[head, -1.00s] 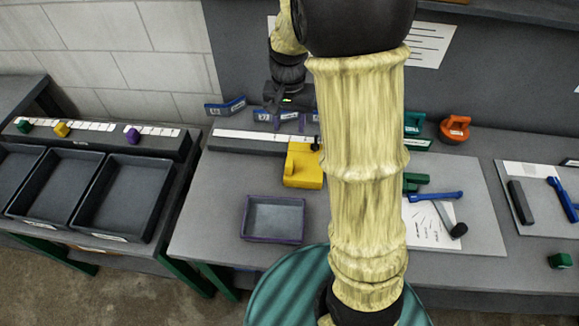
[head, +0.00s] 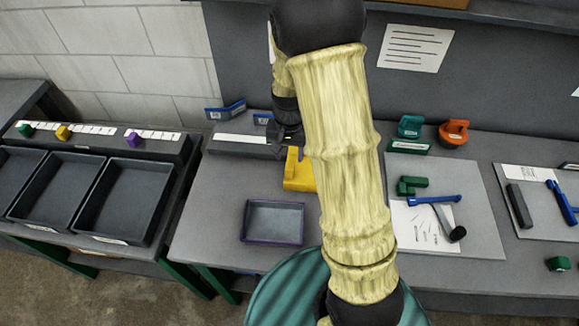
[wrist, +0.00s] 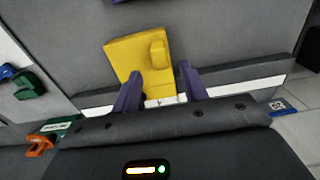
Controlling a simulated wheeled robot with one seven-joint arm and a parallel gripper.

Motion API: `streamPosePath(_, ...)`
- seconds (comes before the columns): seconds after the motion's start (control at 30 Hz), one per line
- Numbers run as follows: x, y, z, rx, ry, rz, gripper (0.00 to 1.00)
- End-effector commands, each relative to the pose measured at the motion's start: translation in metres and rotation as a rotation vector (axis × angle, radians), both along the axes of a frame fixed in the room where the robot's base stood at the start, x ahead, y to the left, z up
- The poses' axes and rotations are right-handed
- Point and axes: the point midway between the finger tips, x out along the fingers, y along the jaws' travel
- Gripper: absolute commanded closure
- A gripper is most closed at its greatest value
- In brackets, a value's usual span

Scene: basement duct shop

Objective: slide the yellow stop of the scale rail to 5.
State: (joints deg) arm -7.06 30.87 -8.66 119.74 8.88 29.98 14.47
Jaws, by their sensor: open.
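The yellow stop (head: 298,174) is a blocky piece at the front of the scale rail (head: 236,142), a dark bar with a white strip on the bench. My arm hides the stop's right part and the rail beyond it in the head view. In the wrist view the yellow stop (wrist: 135,52) shows a small raised knob, and the scale rail (wrist: 245,83) runs behind my fingers. My gripper (head: 288,140) is over the rail, near the stop. In the wrist view my gripper (wrist: 160,70) is open, its purple fingers apart with the knob showing between them; contact cannot be told. The scale numbers are unreadable.
A purple-rimmed tray (head: 273,241) sits in front of the rail. Blue labelled pieces (head: 226,109) stand behind it. Green (head: 409,127) and orange (head: 454,133) pieces are to the right. A rack with dark bins (head: 120,200) stands at left.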

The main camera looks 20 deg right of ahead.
Motion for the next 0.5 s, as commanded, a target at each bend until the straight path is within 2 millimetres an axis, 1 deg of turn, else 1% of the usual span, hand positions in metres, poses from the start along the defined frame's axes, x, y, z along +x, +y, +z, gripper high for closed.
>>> streamPosePath(0.03, -0.001, -0.001, -0.01, 0.0, 0.005, -0.001, 0.56)
streamPosePath(0.1, -0.001, 0.0, -0.022, 0.0, 0.005, 0.0, 0.56)
streamPosePath(0.3, -0.001, 0.0, -0.054, 0.0, 0.004, -0.001, 0.56)
streamPosePath(0.4, -0.001, 0.0, -0.065, 0.0, 0.003, 0.0, 0.56)
streamPosePath(0.5, 0.0, 0.0, -0.07, 0.0, 0.001, 0.0, 0.56)
